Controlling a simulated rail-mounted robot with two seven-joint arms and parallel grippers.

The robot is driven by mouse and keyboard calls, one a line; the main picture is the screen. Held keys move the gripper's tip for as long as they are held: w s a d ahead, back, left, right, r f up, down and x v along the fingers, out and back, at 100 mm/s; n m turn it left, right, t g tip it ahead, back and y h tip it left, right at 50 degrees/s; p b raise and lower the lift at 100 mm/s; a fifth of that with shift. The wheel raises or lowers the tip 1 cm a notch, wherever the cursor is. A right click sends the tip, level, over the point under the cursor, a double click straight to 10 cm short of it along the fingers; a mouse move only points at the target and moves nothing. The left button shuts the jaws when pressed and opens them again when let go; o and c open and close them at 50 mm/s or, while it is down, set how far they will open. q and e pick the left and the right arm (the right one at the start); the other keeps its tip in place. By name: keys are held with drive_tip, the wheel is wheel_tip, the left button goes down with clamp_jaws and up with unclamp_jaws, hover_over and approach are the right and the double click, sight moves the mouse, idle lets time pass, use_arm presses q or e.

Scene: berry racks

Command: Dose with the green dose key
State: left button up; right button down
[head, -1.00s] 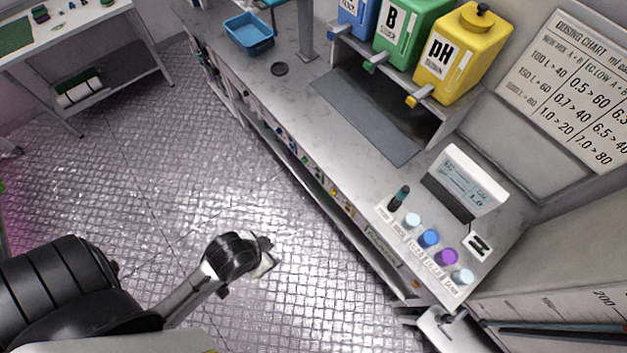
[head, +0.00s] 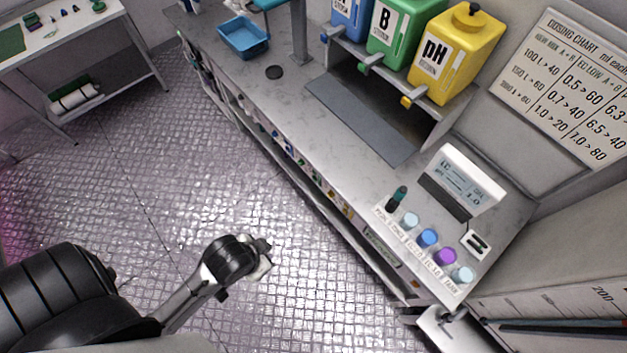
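I cannot pick out a green dose key for certain. Small coloured pieces, some green, line the front of the counter (head: 290,92) but are too small to tell apart. A green jug (head: 408,32) marked B with a green tap (head: 364,69) stands on a rack between a blue jug (head: 352,12) and a yellow jug (head: 457,50) marked pH. My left gripper (head: 265,258) is low in front of the counter, over the floor and apart from everything. Its fingers are small and turned away, so its opening is unclear. My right gripper is out of view.
A meter (head: 461,184) stands on the counter beside a dark green-topped pen-like item (head: 397,199) and several small capped cups. A blue tray (head: 243,36) sits at the far end. A dosing chart (head: 567,85) is on the wall. The patterned floor (head: 150,200) is clear.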

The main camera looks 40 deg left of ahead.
use_arm(q)
clamp_jaws()
drive_tip(key=shift+a, duration=0.15)
idle(0.8)
